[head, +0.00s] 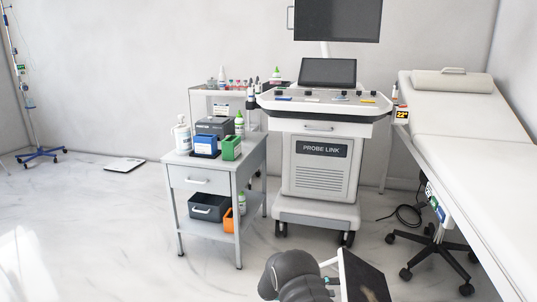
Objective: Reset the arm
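A dark grey rounded part of my arm shows at the bottom middle of the head view, low in front of the ultrasound cart (321,180). It is cut off by the lower edge of the picture. No gripper fingers can be made out, so I cannot see whether anything is held. A dark panel with a pale edge (364,277) shows just right of the arm part; whether it touches the arm is unclear.
A grey side table (205,175) with boxes and bottles stands left of the cart. A white exam bed (470,140) fills the right side, with a wheeled stool base (437,247) beside it. A drip stand (38,130) is far left. The left floor is mostly clear.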

